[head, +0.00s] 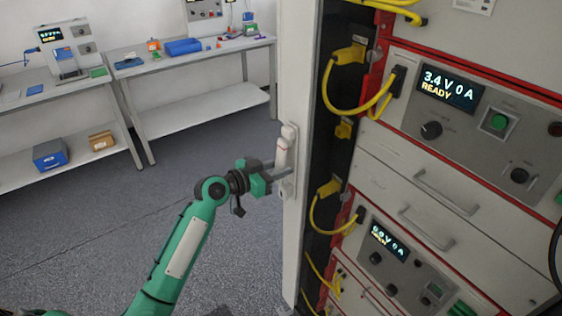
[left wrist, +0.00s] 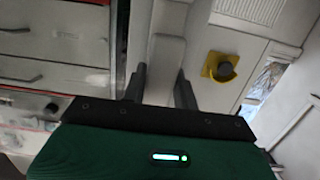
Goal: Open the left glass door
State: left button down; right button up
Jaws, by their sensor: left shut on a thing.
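The left glass door shows in the head view as a tall pale door frame (head: 301,90), seen nearly edge-on and standing out from the cabinet front. Its glass cannot be made out. A white upright handle (head: 285,152) is on its left face. My left gripper (head: 282,174) is shut on the lower part of this handle. In the left wrist view the two dark fingers (left wrist: 160,88) stand on either side of the pale handle (left wrist: 166,55). My right gripper is not in view.
The cabinet (head: 405,130) right of the door holds red-edged units with lit displays, drawers and looping yellow cables (head: 345,105). Two grey workbenches (head: 120,85) with small items stand at the back left. The grey floor (head: 110,220) left of the door is clear.

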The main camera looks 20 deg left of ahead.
pick_arm(q)
jog(key=shift+s+a+r+g+y+p, duration=0.6)
jog(key=shift+s+r+g+y+p, duration=0.4)
jog(key=shift+p, duration=2)
jog(key=shift+w+a+f+g+p, duration=0.1)
jog(key=shift+w+f+g+p, duration=0.05)
jog(key=shift+f+g+p, duration=0.2)
